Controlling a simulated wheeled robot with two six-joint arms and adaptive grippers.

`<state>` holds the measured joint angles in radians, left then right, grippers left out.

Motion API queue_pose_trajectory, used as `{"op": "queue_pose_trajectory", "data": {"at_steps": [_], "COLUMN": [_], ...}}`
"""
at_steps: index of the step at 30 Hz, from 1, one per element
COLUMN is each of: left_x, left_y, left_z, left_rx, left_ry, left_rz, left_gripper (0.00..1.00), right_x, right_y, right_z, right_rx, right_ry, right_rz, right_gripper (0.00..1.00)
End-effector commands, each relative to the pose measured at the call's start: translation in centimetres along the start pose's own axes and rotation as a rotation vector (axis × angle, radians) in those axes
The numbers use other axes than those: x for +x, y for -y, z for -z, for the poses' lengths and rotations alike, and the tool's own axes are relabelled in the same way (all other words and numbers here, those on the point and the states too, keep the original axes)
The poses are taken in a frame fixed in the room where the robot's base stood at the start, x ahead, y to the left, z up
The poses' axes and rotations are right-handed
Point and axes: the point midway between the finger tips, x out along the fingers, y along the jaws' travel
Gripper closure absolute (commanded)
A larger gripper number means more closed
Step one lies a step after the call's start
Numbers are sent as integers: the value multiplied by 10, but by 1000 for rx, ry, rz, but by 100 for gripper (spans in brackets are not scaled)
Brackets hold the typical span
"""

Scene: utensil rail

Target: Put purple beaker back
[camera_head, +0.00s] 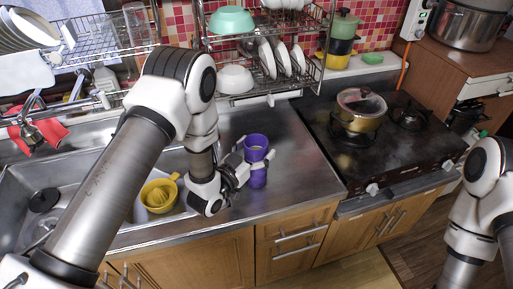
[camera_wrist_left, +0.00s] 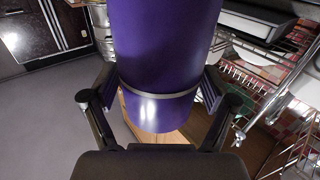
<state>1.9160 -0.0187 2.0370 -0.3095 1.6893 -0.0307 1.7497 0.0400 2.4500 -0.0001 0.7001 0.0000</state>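The purple beaker (camera_head: 256,143) is upright over the steel counter right of the sink; I cannot tell if its base touches the counter. My left gripper (camera_head: 254,158) reaches it from the left, with its fingers around the beaker's middle. In the left wrist view the purple beaker (camera_wrist_left: 165,50) fills the space between the fingers of my left gripper (camera_wrist_left: 160,85), one against each side. It has a grey band near its lower end there. My right arm shows at the right edge; its gripper is out of view.
A yellow juicer-like cup (camera_head: 159,196) sits in the sink, left of my left gripper. A wire dish rack (camera_head: 318,72) with plates and bowls hangs behind. A lidded pot (camera_head: 360,110) stands on the stove (camera_head: 400,150) to the right. The counter (camera_head: 305,165) right of the beaker is clear.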

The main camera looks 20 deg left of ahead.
Motion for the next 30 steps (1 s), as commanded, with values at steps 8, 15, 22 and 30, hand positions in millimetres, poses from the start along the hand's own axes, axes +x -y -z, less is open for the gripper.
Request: {"op": "queue_pose_trajectory", "data": {"at_steps": [8,15,22,30], "left_x": [-8,-64,-112,-120], "left_y": [1,2,1,0], "left_z": [0,-4,-1,3], "left_rx": [0,-4,-3,0], "left_ry": [1,3,2,-1], "left_rz": [1,5,3,0], "left_gripper": [15,15,15,15], "right_x": [3,27,40,40], "right_y": [0,0,0,0], "right_z": [0,0,0,0], "right_rx": [0,0,0,0], "right_ry": [-1,0,0,0], "right_rz": [0,0,0,0], "right_gripper": [60,60,60,60]}}
